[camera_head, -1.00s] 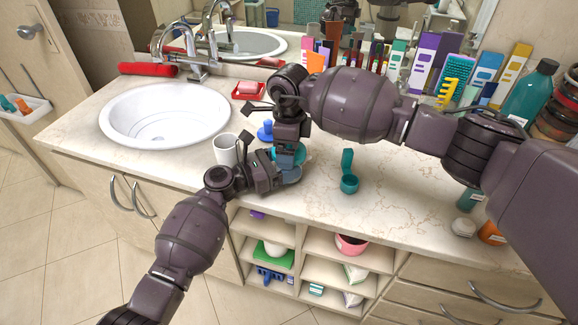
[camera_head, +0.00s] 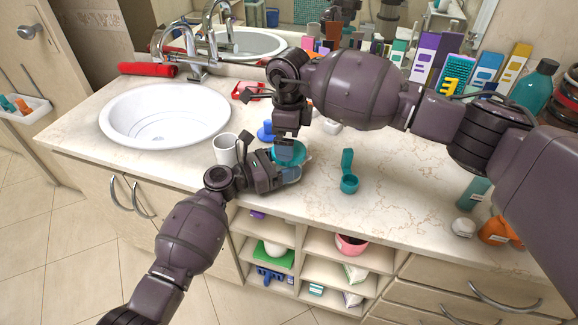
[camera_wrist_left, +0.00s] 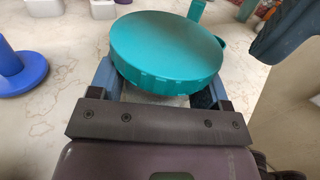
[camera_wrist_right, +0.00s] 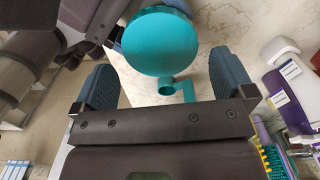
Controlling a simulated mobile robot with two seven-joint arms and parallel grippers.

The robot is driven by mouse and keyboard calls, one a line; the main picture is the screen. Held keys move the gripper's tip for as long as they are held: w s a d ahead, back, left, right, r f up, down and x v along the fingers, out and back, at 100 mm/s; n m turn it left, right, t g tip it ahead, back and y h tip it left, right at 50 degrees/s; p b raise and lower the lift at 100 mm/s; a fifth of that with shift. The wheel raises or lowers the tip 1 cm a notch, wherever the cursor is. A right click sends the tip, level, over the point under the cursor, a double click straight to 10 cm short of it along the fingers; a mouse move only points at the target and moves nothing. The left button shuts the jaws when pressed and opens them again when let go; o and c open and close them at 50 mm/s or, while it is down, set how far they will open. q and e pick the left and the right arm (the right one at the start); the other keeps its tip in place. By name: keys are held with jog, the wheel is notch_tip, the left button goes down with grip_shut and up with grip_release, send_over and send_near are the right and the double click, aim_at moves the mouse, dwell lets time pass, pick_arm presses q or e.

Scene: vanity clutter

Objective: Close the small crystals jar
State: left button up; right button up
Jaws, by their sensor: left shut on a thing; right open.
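The small jar's teal lid (camera_head: 297,152) is near the counter's front edge, and it shows as a round, flat disc in the left wrist view (camera_wrist_left: 168,45). The lid hides nearly all of the jar body, so I cannot tell how firmly it is seated. My left gripper (camera_head: 288,174) is shut on the jar just under the lid, its fingers on either side. My right gripper (camera_head: 287,148) points down over the lid, open. In the right wrist view the lid (camera_wrist_right: 160,40) lies beyond and between its spread fingers, apparently clear of them.
A white mug (camera_head: 225,150) and a blue stand (camera_head: 266,132) are close on the left. A teal scoop (camera_head: 349,184) lies to the right. The sink (camera_head: 165,115) is further left. Bottles and boxes line the back.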

aim_at(289, 164)
jog(key=shift+r, duration=0.65)
jog(key=shift+r+n, duration=1.6)
jog(key=shift+r, duration=0.15)
jog(key=shift+f, duration=0.1)
jog(key=shift+f, duration=3.9)
jog(key=c, duration=0.8)
jog(key=shift+m, duration=1.6)
